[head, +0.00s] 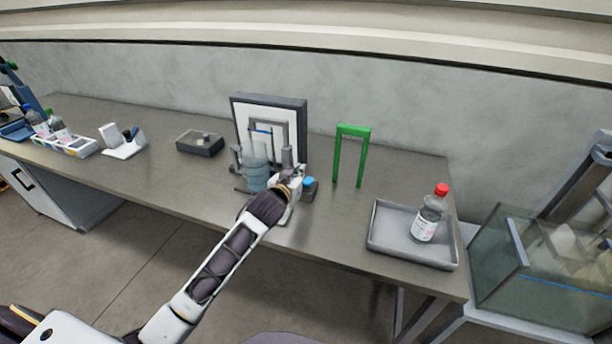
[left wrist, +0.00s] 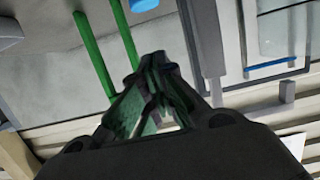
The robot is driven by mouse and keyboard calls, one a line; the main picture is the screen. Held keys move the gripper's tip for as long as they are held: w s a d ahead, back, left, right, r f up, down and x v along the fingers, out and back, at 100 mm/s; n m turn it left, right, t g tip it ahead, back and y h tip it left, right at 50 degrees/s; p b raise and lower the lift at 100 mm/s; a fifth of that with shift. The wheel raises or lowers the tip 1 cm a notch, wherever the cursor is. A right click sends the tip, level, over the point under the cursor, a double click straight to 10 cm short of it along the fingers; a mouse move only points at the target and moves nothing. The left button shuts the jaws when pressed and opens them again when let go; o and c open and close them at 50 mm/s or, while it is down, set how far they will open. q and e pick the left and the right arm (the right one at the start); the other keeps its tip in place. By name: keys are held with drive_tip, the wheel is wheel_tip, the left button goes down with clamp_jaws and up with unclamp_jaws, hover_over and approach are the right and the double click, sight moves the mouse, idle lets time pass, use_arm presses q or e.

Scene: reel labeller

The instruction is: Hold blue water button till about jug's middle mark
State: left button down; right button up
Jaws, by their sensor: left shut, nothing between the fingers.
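The water dispenser (head: 298,107) stands at the table's back, a dark-framed white panel. A clear, bluish jug (head: 255,174) stands upright before it; its marks and water level are too small to read. The blue button (head: 309,182) sits on a dark block right of the jug. My left gripper (head: 290,178) is over the dispenser's front, between jug and button, with its fingertips partly hidden. In the left wrist view my left gripper (left wrist: 153,62) is shut and empty; a blue round part (left wrist: 142,5) lies beyond the tips. I cannot tell whether it touches anything. My right gripper is out of view.
A green frame (head: 339,150) stands right of the dispenser. A grey tray (head: 380,238) holds a red-capped bottle (head: 432,215). A dark box (head: 200,147) and a white bottle rack (head: 80,150) are to the left. A glass tank (head: 540,265) stands beyond the table's right end.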

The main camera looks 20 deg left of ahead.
use_arm(q)
hover_over(306, 183)
drive_tip(key=shift+w+f, duration=0.15)
drive_tip(key=shift+f, duration=2.8)
drive_tip(key=shift+f, duration=0.1)
